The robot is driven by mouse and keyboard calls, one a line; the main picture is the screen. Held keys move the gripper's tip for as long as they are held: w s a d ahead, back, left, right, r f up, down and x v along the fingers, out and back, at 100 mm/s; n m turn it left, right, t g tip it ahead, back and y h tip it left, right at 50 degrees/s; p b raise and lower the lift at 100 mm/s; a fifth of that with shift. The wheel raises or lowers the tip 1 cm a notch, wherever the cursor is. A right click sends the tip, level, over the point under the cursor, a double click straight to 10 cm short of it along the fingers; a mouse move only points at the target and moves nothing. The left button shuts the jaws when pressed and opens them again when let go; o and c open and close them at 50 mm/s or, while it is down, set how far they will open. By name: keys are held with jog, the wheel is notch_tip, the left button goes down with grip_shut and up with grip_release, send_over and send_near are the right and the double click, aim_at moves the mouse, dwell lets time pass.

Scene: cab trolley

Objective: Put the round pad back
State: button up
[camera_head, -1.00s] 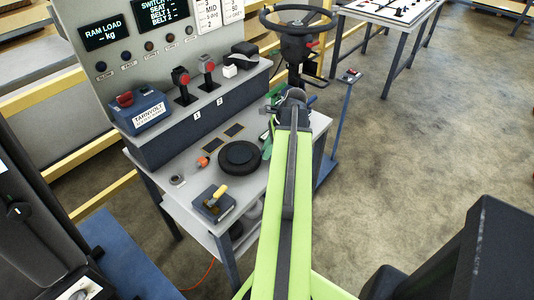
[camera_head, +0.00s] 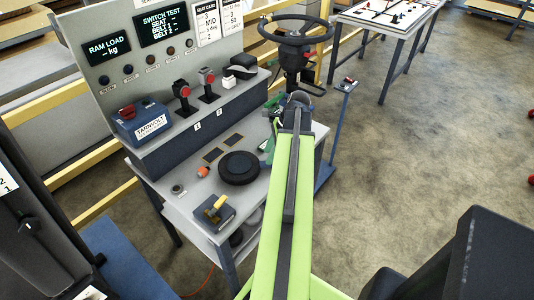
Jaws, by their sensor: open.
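A round black pad (camera_head: 239,167) lies flat on the grey trolley top, left of my green arm. My gripper (camera_head: 272,138) is at the far end of the arm, over the right part of the trolley top. It is partly hidden by the arm's own end, and its jaws are open. I see nothing held in it. The pad is apart from my gripper, nearer to me and to the left.
A console with a blue box (camera_head: 142,122) and levers stands behind. A steering wheel (camera_head: 296,28) rises beyond. Open floor lies right.

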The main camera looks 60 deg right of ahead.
jog(key=p+v, duration=0.5)
jog(key=v, duration=0.3)
jog(key=shift+p, duration=0.35)
jog(key=w+a+f+n+g, duration=0.1)
jog(key=w+a+n+g, duration=0.2)
jog(key=w+a+n, duration=1.2)
jog(key=w+a+n+h, duration=0.1)
jog(key=w+a+n, duration=0.2)
jog(key=a, duration=1.4)
jog(key=w+a+n+h, duration=0.2)
jog(key=a+n, duration=0.8)
jog(key=a, duration=0.7)
jog(key=shift+w+a+f, duration=0.2)
jog(key=shift+w+f, duration=0.25)
